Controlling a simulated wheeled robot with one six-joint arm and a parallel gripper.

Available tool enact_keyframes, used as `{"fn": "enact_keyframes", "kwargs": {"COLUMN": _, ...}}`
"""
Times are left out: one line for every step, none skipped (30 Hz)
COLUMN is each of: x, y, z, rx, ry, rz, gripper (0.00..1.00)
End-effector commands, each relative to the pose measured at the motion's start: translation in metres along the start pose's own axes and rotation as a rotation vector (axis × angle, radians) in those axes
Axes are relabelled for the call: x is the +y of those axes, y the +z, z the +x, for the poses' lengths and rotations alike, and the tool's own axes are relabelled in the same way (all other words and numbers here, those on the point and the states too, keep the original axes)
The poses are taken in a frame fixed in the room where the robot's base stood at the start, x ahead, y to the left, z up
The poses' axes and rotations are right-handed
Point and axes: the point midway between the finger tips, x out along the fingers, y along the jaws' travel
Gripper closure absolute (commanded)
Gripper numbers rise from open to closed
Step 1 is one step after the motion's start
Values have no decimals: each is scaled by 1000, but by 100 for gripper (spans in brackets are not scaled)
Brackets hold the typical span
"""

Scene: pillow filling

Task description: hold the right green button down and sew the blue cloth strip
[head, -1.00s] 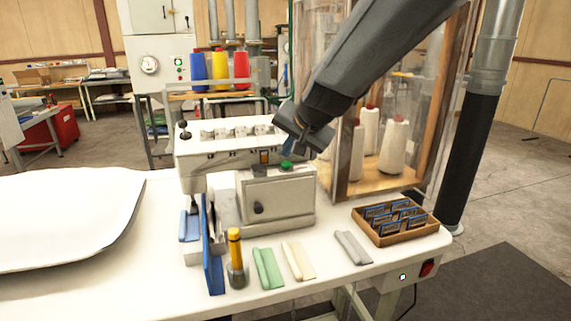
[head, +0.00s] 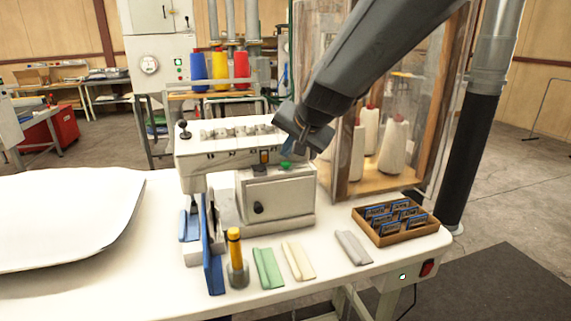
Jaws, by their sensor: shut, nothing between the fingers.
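The green button (head: 285,165) sits on top of the grey-white sewing machine's front block (head: 285,197). My gripper (head: 287,149) is shut and empty, pointing down over the button. The button looks low and flat. The blue cloth strip (head: 212,252) stands on edge at the left side of the machine, reaching forward over the white table. Its rear part is partly hidden by the machine.
A green strip (head: 268,268), a cream strip (head: 298,260) and a grey strip (head: 352,246) lie on the table. A yellow-topped tool (head: 236,258) stands by the blue strip. A brown box (head: 393,238) is at right. A white pillow (head: 65,220) fills the left.

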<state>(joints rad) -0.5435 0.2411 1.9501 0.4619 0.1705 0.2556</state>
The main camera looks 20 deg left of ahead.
Motion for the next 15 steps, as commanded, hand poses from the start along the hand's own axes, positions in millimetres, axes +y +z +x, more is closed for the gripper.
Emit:
{"fn": "enact_keyframes", "kwargs": {"x": 1, "y": 1, "z": 2, "rx": 0, "ry": 0, "rz": 0, "gripper": 100}}
{"fn": "enact_keyframes", "kwargs": {"x": 2, "y": 2, "z": 3, "rx": 0, "ry": 0, "rz": 0, "gripper": 100}}
{"fn": "enact_keyframes", "kwargs": {"x": 3, "y": 2, "z": 4, "rx": 0, "ry": 0, "rz": 0, "gripper": 100}}
{"fn": "enact_keyframes", "kwargs": {"x": 3, "y": 3, "z": 5, "rx": 0, "ry": 0, "rz": 0, "gripper": 100}}
{"fn": "enact_keyframes", "kwargs": {"x": 4, "y": 3, "z": 5, "rx": 0, "ry": 0, "rz": 0, "gripper": 100}}
{"fn": "enact_keyframes", "kwargs": {"x": 4, "y": 4, "z": 6, "rx": 0, "ry": 0, "rz": 0, "gripper": 100}}
{"fn": "enact_keyframes", "kwargs": {"x": 4, "y": 4, "z": 6, "rx": 0, "ry": 0, "rz": 0, "gripper": 100}}
{"fn": "enact_keyframes", "kwargs": {"x": 4, "y": 4, "z": 6, "rx": 0, "ry": 0, "rz": 0, "gripper": 100}}
{"fn": "enact_keyframes", "kwargs": {"x": 4, "y": 4, "z": 6, "rx": 0, "ry": 0, "rz": 0, "gripper": 100}}
{"fn": "enact_keyframes", "kwargs": {"x": 4, "y": 4, "z": 6, "rx": 0, "ry": 0, "rz": 0, "gripper": 100}}
{"fn": "enact_keyframes", "kwargs": {"x": 4, "y": 4, "z": 5, "rx": 0, "ry": 0, "rz": 0, "gripper": 100}}
{"fn": "enact_keyframes", "kwargs": {"x": 4, "y": 4, "z": 5, "rx": 0, "ry": 0, "rz": 0, "gripper": 100}}
{"fn": "enact_keyframes", "kwargs": {"x": 4, "y": 4, "z": 5, "rx": 0, "ry": 0, "rz": 0, "gripper": 100}}
{"fn": "enact_keyframes", "kwargs": {"x": 4, "y": 4, "z": 5, "rx": 0, "ry": 0, "rz": 0, "gripper": 100}}
{"fn": "enact_keyframes", "kwargs": {"x": 4, "y": 4, "z": 5, "rx": 0, "ry": 0, "rz": 0, "gripper": 100}}
